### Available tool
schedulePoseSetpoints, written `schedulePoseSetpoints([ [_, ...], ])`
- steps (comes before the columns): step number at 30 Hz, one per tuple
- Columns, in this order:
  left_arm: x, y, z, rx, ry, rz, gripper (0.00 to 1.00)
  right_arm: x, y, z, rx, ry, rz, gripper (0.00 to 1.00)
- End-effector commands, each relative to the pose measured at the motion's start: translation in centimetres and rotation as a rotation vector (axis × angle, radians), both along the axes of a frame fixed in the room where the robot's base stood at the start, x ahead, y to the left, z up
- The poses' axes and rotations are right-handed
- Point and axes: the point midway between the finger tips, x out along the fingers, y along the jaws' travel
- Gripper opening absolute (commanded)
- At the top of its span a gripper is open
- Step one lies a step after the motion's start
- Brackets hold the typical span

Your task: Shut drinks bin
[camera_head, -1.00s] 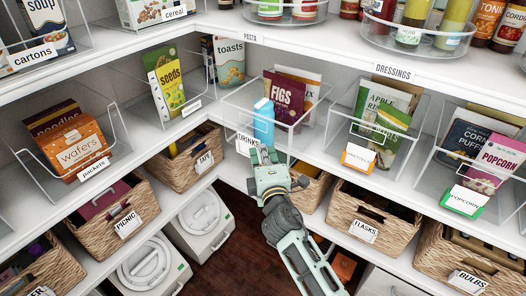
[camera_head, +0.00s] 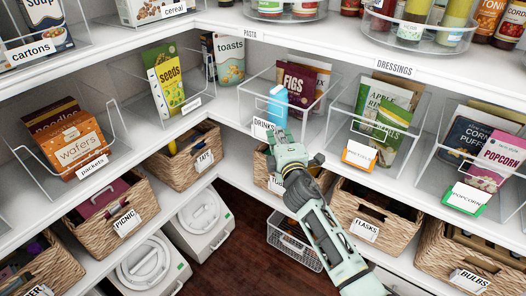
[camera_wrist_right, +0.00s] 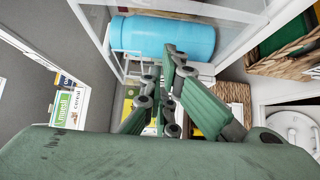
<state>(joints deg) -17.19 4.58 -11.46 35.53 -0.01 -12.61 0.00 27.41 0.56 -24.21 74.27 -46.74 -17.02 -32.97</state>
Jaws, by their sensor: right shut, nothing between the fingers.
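The drinks bin (camera_head: 245,103) is a clear bin with a white DRINKS label (camera_head: 264,129) on its front, in the corner of the middle shelf. It holds a blue bottle (camera_head: 278,106) and a FIGS pouch (camera_head: 296,82). My right gripper (camera_head: 284,140) is shut and empty, close in front of the bin's front edge by the label; I cannot tell if it touches. In the right wrist view the bottle (camera_wrist_right: 165,37) lies across the top, beyond my gripper fingers (camera_wrist_right: 160,100). My left gripper is not in view.
Clear bins with seeds (camera_head: 166,80) and apple rings (camera_head: 382,105) stand on either side. Wicker baskets labelled TAPE (camera_head: 190,158) and FLASKS (camera_head: 368,215) are on the shelf below. A wire basket (camera_head: 290,245) sits low behind my right arm.

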Motion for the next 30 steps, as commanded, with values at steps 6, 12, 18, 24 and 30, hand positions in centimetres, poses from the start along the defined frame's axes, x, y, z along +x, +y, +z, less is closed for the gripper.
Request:
schedulePoseSetpoints([
  [6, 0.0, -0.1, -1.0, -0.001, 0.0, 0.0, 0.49, 2.8, -2.1, -0.1, -0.001, 0.0, -0.003, 0.0],
  [12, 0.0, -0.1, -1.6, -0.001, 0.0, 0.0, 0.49, 4.4, -3.3, -0.1, 0.001, 0.0, -0.002, 0.0],
  [18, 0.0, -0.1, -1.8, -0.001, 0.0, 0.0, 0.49, 5.2, -3.8, 0.0, 0.0, 0.0, -0.001, 0.0],
  [24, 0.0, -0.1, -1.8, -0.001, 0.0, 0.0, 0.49, 5.4, -4.0, 0.1, 0.0, -0.001, -0.002, 0.0],
  [30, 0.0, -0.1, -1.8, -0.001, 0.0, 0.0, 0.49, 5.4, -4.1, 0.2, -0.001, -0.003, -0.003, 0.0],
])
